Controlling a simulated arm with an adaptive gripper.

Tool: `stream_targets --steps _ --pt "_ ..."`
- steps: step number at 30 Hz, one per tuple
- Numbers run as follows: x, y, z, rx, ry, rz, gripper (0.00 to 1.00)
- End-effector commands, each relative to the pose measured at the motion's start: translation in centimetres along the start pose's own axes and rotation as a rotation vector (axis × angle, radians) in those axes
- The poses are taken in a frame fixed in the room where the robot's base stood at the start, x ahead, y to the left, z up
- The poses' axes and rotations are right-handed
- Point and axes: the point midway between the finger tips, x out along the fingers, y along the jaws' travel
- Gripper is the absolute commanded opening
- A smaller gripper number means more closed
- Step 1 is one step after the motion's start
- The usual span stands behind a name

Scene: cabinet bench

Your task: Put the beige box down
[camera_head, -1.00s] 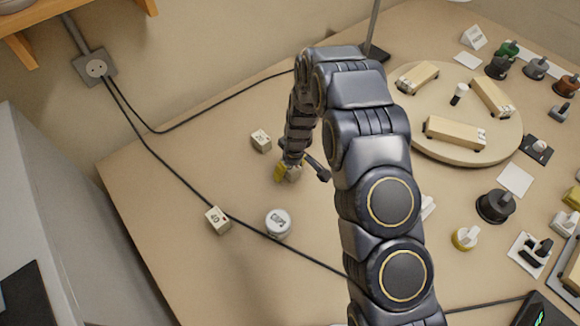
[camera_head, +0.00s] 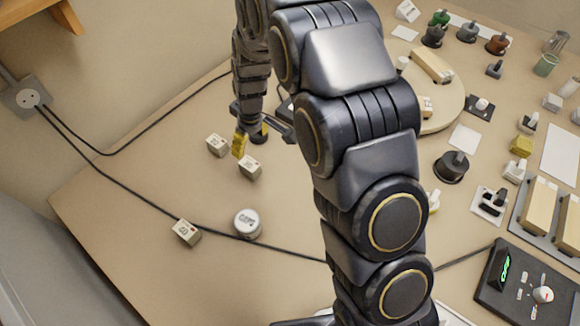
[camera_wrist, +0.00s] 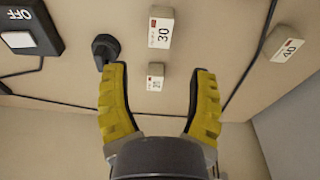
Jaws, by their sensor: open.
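A beige box (camera_head: 250,167) with a printed label stands on the table just in front of my gripper (camera_head: 250,138), apart from it. In the wrist view, a beige box marked 30 (camera_wrist: 161,27) lies beyond the fingertips. My gripper (camera_wrist: 160,68) is open, with its yellow fingers spread wide and nothing held. A second beige box (camera_head: 217,145) stands left of the fingers. A third beige box (camera_head: 187,232) stands nearer the front; a box marked 40 (camera_wrist: 287,50) is at the wrist view's right.
A white round labelled container (camera_head: 247,223) stands right of the front box. A black cable (camera_head: 130,201) crosses the table. A dark knob (camera_wrist: 105,48) and an OFF switch (camera_wrist: 30,30) show in the wrist view. The front left table is clear.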

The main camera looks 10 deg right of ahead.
Motion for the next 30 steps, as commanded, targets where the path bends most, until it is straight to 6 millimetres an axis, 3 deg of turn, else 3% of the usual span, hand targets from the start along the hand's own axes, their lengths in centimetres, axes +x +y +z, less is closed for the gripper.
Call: stream_targets --steps 6,11,15,21,27,30 --pt "-0.8 0.0 0.4 0.016 -0.005 -0.002 0.58" --pt "-5.2 -0.5 3.2 0.108 -0.032 -0.012 0.58" --pt "-10.8 -2.0 7.8 0.246 -0.080 -0.022 0.58" --pt "-17.1 -5.4 15.6 0.456 -0.160 -0.025 0.58" --pt "-20.9 -9.6 22.9 0.654 -0.232 -0.008 0.58" --pt "-21.8 -11.0 25.4 0.729 -0.257 0.007 0.58"
